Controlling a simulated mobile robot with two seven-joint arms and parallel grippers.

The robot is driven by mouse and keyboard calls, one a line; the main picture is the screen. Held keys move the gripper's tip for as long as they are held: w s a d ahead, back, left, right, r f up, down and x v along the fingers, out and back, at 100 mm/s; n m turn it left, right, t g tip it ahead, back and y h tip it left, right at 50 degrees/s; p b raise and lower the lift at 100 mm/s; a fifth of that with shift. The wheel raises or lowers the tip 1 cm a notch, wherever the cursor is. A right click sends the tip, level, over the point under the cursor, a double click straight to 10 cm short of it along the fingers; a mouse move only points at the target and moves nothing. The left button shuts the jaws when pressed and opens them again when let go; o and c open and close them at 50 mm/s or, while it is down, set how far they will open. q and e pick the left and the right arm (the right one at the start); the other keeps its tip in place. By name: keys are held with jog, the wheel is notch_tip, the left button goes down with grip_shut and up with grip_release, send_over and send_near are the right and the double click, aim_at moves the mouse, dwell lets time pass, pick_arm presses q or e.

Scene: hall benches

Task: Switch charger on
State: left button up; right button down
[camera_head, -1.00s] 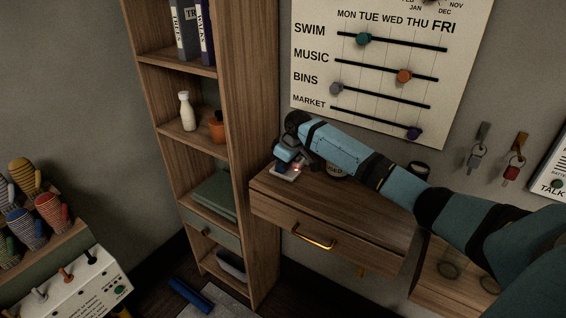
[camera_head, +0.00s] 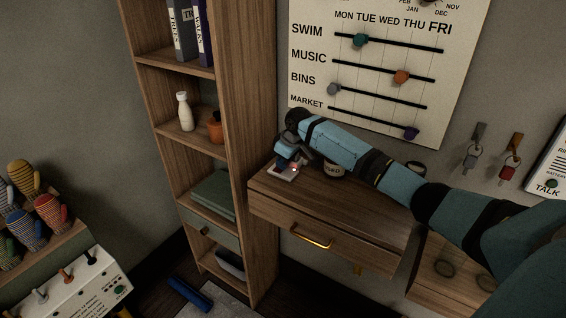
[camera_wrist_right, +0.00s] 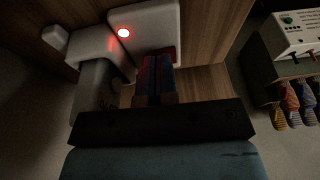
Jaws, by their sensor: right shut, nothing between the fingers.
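The charger is a small pale block (camera_head: 280,174) with a glowing red light on the top of the wooden wall drawer unit. In the right wrist view the charger (camera_wrist_right: 150,18) lies just past my fingertips, with its round red light lit. My right gripper (camera_head: 287,160) is shut and empty. Its blue fingers (camera_wrist_right: 158,66) end at the charger's near edge, lit red; I cannot tell whether they touch. The gripper hides part of the charger in the head view. My left gripper is not in view.
A dark tin (camera_head: 334,170) stands right of the charger. A tall wooden shelf (camera_head: 246,130) rises on the left. The slider board (camera_head: 385,60) hangs above. Keys (camera_head: 508,170) hang at right. A switch box (camera_head: 75,288) is at lower left.

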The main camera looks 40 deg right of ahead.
notch_tip(320, 180, up, 5)
jog(key=p, duration=0.5)
jog(key=shift+a+f, duration=0.1)
jog(key=s+a+r, duration=0.1)
jog(key=s+r, duration=0.2)
jog(key=r, duration=0.5)
jog(key=shift+s+r+b, duration=0.3)
jog(key=shift+b, duration=0.1)
jog(key=s+a+f+t+y+p, duration=0.1)
jog(key=s+a+f+p, duration=0.1)
jog(key=s+a+f, duration=0.5)
jog(key=s+a+f+t+p, duration=0.2)
jog(key=s+a+f, duration=0.2)
jog(key=a+f, duration=0.55)
jog(key=s+a+f+t+p, duration=0.1)
jog(key=s+a, duration=0.1)
jog(key=s, duration=0.6)
jog(key=s+a+f+m+t+p, duration=0.1)
jog(key=s+a+t, duration=0.1)
jog(key=s, duration=0.5)
jog(key=s+a+f+t+p, duration=0.1)
jog(key=s+a+t, duration=0.1)
jog(key=s, duration=0.6)
jog(key=shift+s+a+f+m, duration=0.3)
jog(key=shift+a+m, duration=0.1)
jog(key=shift+a, duration=0.3)
